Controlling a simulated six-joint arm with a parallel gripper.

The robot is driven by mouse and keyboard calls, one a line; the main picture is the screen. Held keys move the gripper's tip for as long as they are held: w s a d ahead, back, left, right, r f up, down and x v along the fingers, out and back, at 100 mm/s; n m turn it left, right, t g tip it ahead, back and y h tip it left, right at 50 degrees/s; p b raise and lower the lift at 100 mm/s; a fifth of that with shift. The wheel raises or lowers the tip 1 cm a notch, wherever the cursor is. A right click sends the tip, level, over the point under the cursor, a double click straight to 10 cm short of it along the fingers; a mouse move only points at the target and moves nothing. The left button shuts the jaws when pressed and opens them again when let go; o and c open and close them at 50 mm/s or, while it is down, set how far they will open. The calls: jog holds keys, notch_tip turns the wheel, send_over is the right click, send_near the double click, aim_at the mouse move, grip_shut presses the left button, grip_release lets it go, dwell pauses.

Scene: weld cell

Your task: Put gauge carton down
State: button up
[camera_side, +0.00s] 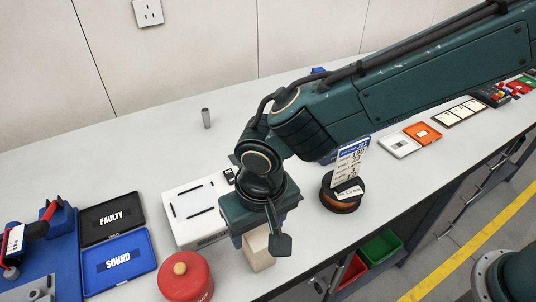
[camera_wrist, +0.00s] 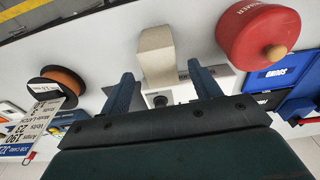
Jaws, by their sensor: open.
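The gauge carton, apparently the plain beige box (camera_side: 258,250), is below my gripper (camera_side: 262,234) in the side view, near the bench's front edge. It looks upright on the bench, though contact at its base is hard to judge. In the wrist view the carton (camera_wrist: 156,48) lies between and beyond the two dark fingers of my gripper (camera_wrist: 163,86). The fingers are spread apart, with a visible gap on both sides of the carton. In the side view my gripper hides the carton's upper part.
A white box with dark slots (camera_side: 190,222) stands close left of the carton, and a red round tin (camera_side: 185,280) is nearer the front. FAULTY (camera_side: 108,222) and SOUND (camera_side: 118,265) trays lie further left. A spool (camera_side: 342,200) with a card is at the right.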

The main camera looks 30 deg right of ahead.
jog(key=r, duration=0.6)
jog(key=shift+s+r, duration=0.25)
jog(key=shift+s, duration=0.15)
jog(key=shift+w+d+r, duration=0.1)
jog(key=shift+d+r, duration=0.05)
jog(key=shift+d, duration=0.1)
jog(key=d+r+t+y, duration=0.1)
jog(key=d+r, duration=0.4)
jog(key=d, duration=0.5)
jog(key=d+r+t, duration=0.1)
jog(key=d+r, duration=0.4)
jog(key=d, duration=0.5)
jog(key=s+d+t+h, duration=0.1)
jog(key=s+d+t, duration=0.1)
jog(key=s+d, duration=1.2)
jog(key=shift+d, duration=0.25)
